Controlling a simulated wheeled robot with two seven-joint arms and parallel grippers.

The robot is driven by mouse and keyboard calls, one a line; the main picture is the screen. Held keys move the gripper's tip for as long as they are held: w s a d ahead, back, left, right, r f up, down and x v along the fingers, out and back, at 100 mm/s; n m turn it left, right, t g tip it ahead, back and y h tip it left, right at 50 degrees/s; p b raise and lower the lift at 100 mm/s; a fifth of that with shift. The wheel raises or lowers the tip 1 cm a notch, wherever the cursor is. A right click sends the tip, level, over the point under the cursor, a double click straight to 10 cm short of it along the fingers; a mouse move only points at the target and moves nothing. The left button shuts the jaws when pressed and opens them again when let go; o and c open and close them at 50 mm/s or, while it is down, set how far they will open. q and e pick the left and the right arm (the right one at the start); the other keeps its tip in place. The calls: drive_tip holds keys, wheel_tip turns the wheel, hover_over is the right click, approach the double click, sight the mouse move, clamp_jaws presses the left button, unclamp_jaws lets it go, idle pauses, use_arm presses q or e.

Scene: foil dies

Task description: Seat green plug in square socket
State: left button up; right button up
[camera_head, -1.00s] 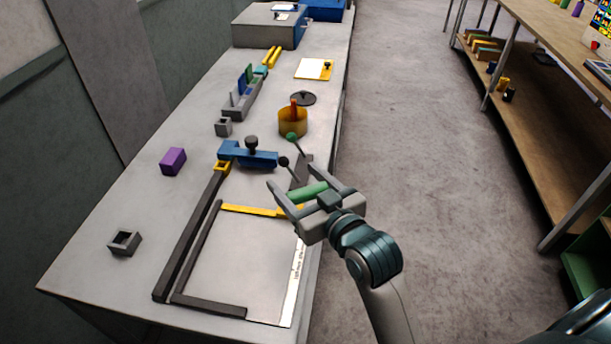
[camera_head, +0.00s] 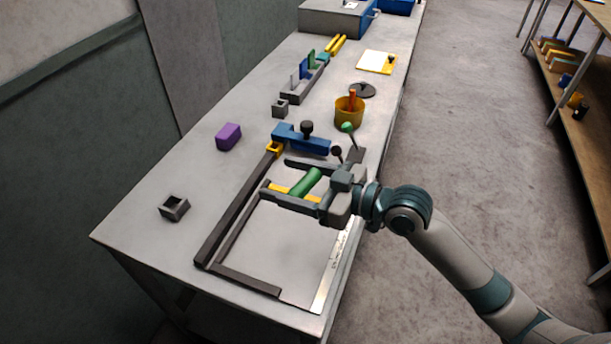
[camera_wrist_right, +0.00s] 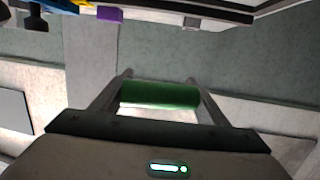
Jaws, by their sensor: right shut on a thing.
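My right gripper (camera_head: 278,180) points left over the dark frame on the bench and is shut on the green plug (camera_head: 305,182), a cylinder lying crosswise between its fingers. The right wrist view shows the plug (camera_wrist_right: 160,95) between both fingers. A grey block with a square opening (camera_head: 174,207), likely the square socket, stands at the bench's front left, left of and apart from the plug. A smaller grey hollow block (camera_head: 280,109) stands farther back; its opening's shape is hard to tell. My left gripper does not show.
A purple block (camera_head: 228,137) lies between the grey blocks. A blue clamp-like piece (camera_head: 300,138) with dark knobs and a yellow cup (camera_head: 349,113) stand beyond the gripper. Dark bars (camera_head: 235,212) edge the frame. The bench's left part is mostly clear.

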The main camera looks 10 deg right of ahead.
drive_tip(key=shift+a+n+g+y, duration=0.6)
drive_tip(key=shift+a+n+g, duration=0.3)
drive_tip(key=shift+a+g, duration=0.3)
drive_tip(key=shift+a, duration=0.1)
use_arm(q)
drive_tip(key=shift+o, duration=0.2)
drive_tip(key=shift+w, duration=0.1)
